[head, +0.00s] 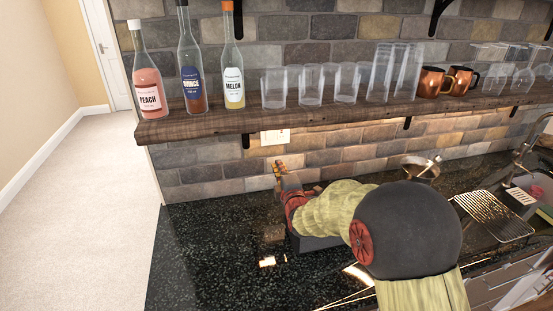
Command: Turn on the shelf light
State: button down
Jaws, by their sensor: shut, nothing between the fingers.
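A pale switch plate (275,137) is on the stone wall just under the wooden shelf (330,117), left of the middle of the head view. My gripper (280,167) is shut and empty. Its tips show near the wall, a little below the plate in the picture. I cannot tell whether they touch the wall. My arm reaches to it from the lower right, over the counter. The plate's switch detail is too small to read. The wall under the shelf looks warmly lit, brighter toward the right; the lamp itself is hidden.
The shelf bears three bottles (192,70), several clear glasses (311,86) and copper mugs (432,82). The black counter (205,250) is clear at left. A copper-coloured bowl (421,168), a wire rack (494,214) and a sink (535,185) are at right. Open carpet (80,210) lies left.

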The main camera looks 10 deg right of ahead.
jog(key=shift+s+f, duration=0.1)
jog(key=shift+s, duration=0.4)
jog(key=s+r+m+g, duration=0.3)
jog(key=s+m, duration=0.2)
jog(key=s, duration=0.4)
jog(key=s+r+m+g, duration=0.3)
jog(key=s+m, duration=0.1)
jog(key=s, duration=0.5)
jog(key=s+f+m+g, duration=0.3)
jog(key=s+m, duration=0.6)
jog(key=s, duration=1.8)
jog(key=g, duration=0.2)
jog(key=shift+s+a+g, duration=0.25)
jog(key=shift+s+g, duration=0.05)
jog(key=shift+g, duration=0.1)
jog(key=shift+d, duration=0.1)
